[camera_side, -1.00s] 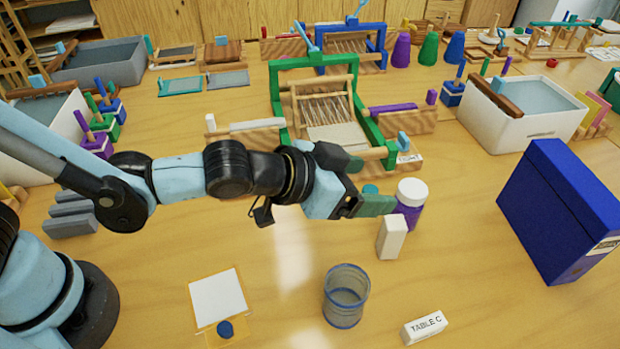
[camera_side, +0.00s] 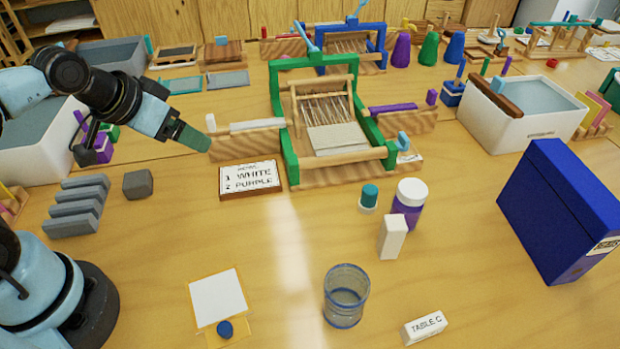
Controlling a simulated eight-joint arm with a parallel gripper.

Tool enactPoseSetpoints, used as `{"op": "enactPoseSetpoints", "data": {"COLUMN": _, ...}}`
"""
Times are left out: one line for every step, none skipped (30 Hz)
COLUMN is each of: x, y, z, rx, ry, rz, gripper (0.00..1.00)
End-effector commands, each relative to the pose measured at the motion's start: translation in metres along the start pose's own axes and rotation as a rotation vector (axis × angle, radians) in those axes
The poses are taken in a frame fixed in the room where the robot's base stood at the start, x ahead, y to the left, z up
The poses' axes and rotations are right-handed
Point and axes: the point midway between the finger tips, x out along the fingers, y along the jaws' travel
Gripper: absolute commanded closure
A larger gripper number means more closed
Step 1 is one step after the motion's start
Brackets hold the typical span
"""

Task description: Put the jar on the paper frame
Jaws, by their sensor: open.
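A purple jar with a white lid (camera_side: 408,204) stands upright on the table, right of centre. A small jar with a teal lid (camera_side: 369,197) stands just left of it. A clear, blue-rimmed glass container (camera_side: 345,298) stands nearer the front. The paper frame (camera_side: 240,324) seems to be the flat yellow-bordered piece with a white sheet (camera_side: 217,298) and a round blue piece (camera_side: 225,329) at its front end. My gripper (camera_side: 195,138) is open and empty at upper left, in front of the left wooden block, well away from the jars and frame.
A white upright block (camera_side: 392,237) stands close in front of the purple jar. A green loom (camera_side: 284,125) stands behind, with a WHITE/PURPLE sign (camera_side: 250,180) at its left. A blue box (camera_side: 560,212) is at right. A TABLE C block (camera_side: 424,327) lies in front.

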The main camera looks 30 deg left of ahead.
Motion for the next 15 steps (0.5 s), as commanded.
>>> {"op": "enactPoseSetpoints", "data": {"x": -0.0006, "y": -0.0013, "z": 0.0014, "rx": -0.003, "ry": -0.003, "rz": -0.002, "gripper": 0.19}}
{"op": "enactPoseSetpoints", "data": {"x": -0.0008, "y": -0.0015, "z": 0.0016, "rx": -0.004, "ry": -0.004, "rz": -0.002, "gripper": 0.19}}
{"op": "enactPoseSetpoints", "data": {"x": -0.0008, "y": -0.0015, "z": 0.0016, "rx": -0.004, "ry": -0.004, "rz": -0.002, "gripper": 0.19}}
{"op": "enactPoseSetpoints", "data": {"x": -0.0008, "y": -0.0014, "z": 0.0015, "rx": -0.003, "ry": -0.004, "rz": -0.002, "gripper": 0.19}}
{"op": "enactPoseSetpoints", "data": {"x": -0.0007, "y": -0.0013, "z": 0.0014, "rx": -0.003, "ry": -0.004, "rz": -0.002, "gripper": 0.19}}
{"op": "enactPoseSetpoints", "data": {"x": -0.0007, "y": -0.0013, "z": 0.0013, "rx": -0.003, "ry": -0.003, "rz": -0.001, "gripper": 0.19}}
{"op": "enactPoseSetpoints", "data": {"x": -0.0006, "y": -0.0012, "z": 0.0013, "rx": -0.003, "ry": -0.003, "rz": -0.001, "gripper": 0.19}}
{"op": "enactPoseSetpoints", "data": {"x": -0.0006, "y": -0.0012, "z": 0.0012, "rx": -0.003, "ry": -0.003, "rz": -0.001, "gripper": 0.19}}
{"op": "enactPoseSetpoints", "data": {"x": -0.0006, "y": -0.0012, "z": 0.0012, "rx": -0.003, "ry": -0.003, "rz": -0.001, "gripper": 0.19}}
{"op": "enactPoseSetpoints", "data": {"x": -0.0006, "y": -0.0011, "z": 0.0012, "rx": -0.003, "ry": -0.003, "rz": -0.001, "gripper": 0.19}}
{"op": "enactPoseSetpoints", "data": {"x": -0.0006, "y": -0.0011, "z": 0.0011, "rx": -0.003, "ry": -0.003, "rz": -0.001, "gripper": 0.19}}
{"op": "enactPoseSetpoints", "data": {"x": -0.0005, "y": -0.0010, "z": 0.0011, "rx": -0.002, "ry": -0.002, "rz": -0.001, "gripper": 0.19}}
{"op": "enactPoseSetpoints", "data": {"x": -0.0005, "y": -0.0007, "z": 0.0007, "rx": -0.002, "ry": -0.002, "rz": -0.001, "gripper": 0.19}}
{"op": "enactPoseSetpoints", "data": {"x": -0.0004, "y": 0.0002, "z": -0.0001, "rx": 0.000, "ry": -0.002, "rz": 0.000, "gripper": 0.19}}
{"op": "enactPoseSetpoints", "data": {"x": -0.0001, "y": 0.0023, "z": -0.0022, "rx": 0.003, "ry": -0.002, "rz": 0.002, "gripper": 0.19}}
